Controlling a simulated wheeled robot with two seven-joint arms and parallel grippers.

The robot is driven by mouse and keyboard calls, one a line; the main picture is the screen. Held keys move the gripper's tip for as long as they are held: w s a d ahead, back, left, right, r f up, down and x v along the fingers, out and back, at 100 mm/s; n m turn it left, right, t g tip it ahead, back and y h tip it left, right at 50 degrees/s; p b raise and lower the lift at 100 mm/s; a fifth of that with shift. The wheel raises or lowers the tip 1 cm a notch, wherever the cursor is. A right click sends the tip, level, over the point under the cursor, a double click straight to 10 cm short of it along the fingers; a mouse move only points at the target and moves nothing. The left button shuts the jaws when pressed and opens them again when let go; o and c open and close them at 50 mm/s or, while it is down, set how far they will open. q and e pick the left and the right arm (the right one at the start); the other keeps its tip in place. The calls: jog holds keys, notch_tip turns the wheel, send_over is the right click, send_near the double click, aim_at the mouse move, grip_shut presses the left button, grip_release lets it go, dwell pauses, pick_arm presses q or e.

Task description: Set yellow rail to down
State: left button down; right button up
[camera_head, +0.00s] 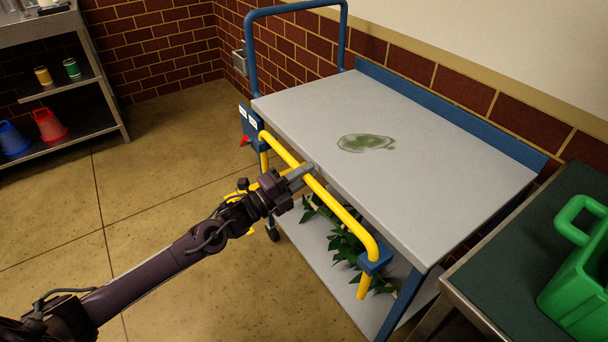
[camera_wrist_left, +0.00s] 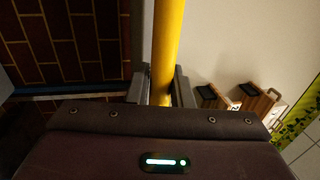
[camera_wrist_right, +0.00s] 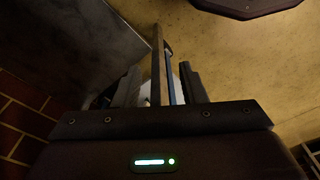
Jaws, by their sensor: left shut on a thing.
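The yellow rail (camera_head: 342,214) is a bent tube along the near side of a grey-topped cart. It lies roughly level with the tabletop edge, between a blue bracket (camera_head: 376,261) and a blue label plate (camera_head: 252,127) with white labels and a red pointer (camera_head: 244,141). My left gripper (camera_head: 302,177) is shut on the rail near its middle. In the left wrist view the rail (camera_wrist_left: 167,45) passes between the two fingers. My right gripper (camera_wrist_right: 162,88) shows only in its wrist view, with its fingers apart. A thin bar shows between them; I cannot tell its distance.
The cart top (camera_head: 300,100) bears a greenish wet patch (camera_head: 366,143). Leafy plants (camera_head: 345,245) lie on the lower shelf. A green container (camera_head: 580,270) stands on a dark table at right. A shelf with cups and buckets (camera_head: 48,124) stands far left. Floor at left is clear.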

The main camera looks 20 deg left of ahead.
pick_arm(q)
jog(key=shift+s+f, duration=0.1)
jog(key=shift+f, duration=0.25)
jog(key=c, duration=1.5)
grip_release()
jog(key=shift+o, duration=0.8)
pick_arm(e)
jog(key=shift+f, duration=0.1)
